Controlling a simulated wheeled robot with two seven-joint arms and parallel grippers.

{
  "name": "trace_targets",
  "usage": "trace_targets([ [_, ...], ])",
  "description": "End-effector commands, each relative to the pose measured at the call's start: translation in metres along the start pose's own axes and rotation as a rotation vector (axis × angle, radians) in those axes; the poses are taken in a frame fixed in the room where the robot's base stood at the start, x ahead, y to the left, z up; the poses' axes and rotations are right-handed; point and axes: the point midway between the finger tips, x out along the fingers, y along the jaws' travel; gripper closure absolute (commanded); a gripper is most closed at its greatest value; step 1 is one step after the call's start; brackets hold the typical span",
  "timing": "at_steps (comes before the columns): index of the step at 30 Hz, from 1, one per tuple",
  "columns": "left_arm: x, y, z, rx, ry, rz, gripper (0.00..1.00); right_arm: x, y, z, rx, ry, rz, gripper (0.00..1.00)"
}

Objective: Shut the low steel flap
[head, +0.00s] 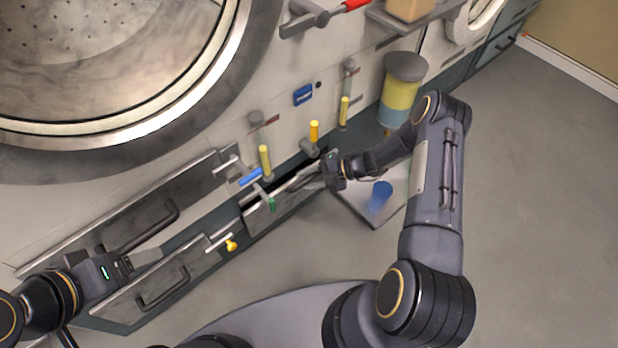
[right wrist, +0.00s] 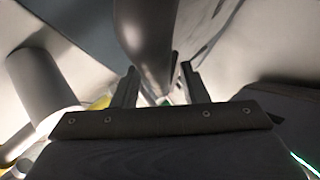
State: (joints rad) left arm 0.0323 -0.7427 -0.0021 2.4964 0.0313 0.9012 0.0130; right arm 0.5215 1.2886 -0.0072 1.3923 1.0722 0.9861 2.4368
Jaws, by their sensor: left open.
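A low steel flap (head: 278,207) is at the foot of the machine front, in the middle of the head view. A dark gap shows along its top edge, so it looks tilted out. My right gripper (head: 309,180) is at the flap's right end; whether it touches is unclear. In the right wrist view its two fingers (right wrist: 155,88) stand apart, with a grey rounded bar or pipe (right wrist: 146,35) running down ahead of them. My left gripper (head: 146,260) is open at lower left, close to steel panels with dark handles.
Yellow-topped valves (head: 265,160) and a blue lever (head: 250,177) stick out above the flap. A steel panel (head: 165,285) with a handle is to its left. A blue cup-like thing (head: 381,195) is right of my right gripper. The floor (head: 540,200) at right is clear.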

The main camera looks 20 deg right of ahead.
Motion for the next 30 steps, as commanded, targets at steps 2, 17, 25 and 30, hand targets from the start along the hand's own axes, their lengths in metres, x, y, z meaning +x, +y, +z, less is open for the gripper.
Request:
trace_targets([
  [2, -0.002, 0.001, -0.001, 0.000, 0.000, 0.000, 0.24, -0.005, 0.000, 0.000, 0.001, -0.002, -0.001, 0.60],
  [17, -0.014, 0.006, -0.007, 0.000, 0.000, 0.000, 0.24, -0.075, 0.001, 0.000, 0.000, -0.001, 0.001, 0.60],
  [25, -0.014, 0.006, -0.007, 0.000, 0.000, 0.000, 0.24, -0.078, 0.000, 0.000, 0.000, 0.000, 0.000, 0.60],
  [30, -0.014, 0.006, -0.007, 0.000, 0.000, 0.000, 0.24, -0.071, 0.000, -0.004, -0.009, 0.007, 0.016, 0.79],
])
